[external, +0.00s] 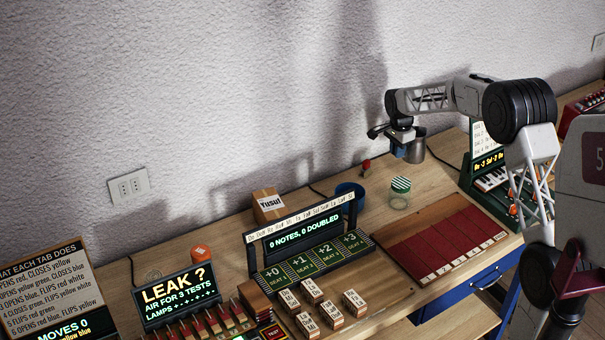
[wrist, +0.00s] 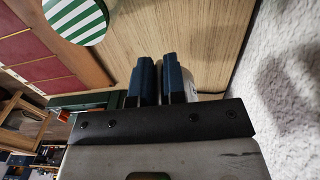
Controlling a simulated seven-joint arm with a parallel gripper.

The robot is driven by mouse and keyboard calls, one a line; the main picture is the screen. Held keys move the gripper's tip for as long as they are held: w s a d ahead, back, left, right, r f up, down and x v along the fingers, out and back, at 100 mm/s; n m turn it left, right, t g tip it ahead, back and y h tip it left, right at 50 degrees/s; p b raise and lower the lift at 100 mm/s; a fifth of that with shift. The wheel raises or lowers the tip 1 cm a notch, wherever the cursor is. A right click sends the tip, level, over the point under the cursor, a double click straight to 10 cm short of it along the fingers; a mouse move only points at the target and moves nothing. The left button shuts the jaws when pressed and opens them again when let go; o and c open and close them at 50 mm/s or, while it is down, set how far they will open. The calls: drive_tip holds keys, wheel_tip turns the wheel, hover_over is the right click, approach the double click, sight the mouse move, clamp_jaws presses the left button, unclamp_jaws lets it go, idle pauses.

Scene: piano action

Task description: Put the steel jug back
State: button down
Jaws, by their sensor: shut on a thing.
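The steel jug (external: 416,148) is a small grey metal vessel, raised above the wooden table near the wall. My gripper (external: 402,146) is shut on it at the jug's left side; the jug looks roughly upright. In the wrist view my two blue fingers (wrist: 161,80) are close together over bare wood. A pale grey sliver of the jug (wrist: 206,97) shows beside the right finger; most of it is hidden there.
A glass jar with a green-and-white striped lid (external: 400,192) stands below the jug, with a dark blue cup (external: 350,192) to its left. A red board (external: 440,245) lies in front. The white wall is close behind.

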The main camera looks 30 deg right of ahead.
drive_tip(key=shift+f, duration=2.3)
drive_tip(key=shift+f, duration=1.85)
drive_tip(key=shift+f, duration=0.15)
drive_tip(key=c, duration=1.2)
unclamp_jaws()
wheel_tip(320, 180, up, 12)
drive_tip(key=shift+r, duration=0.15)
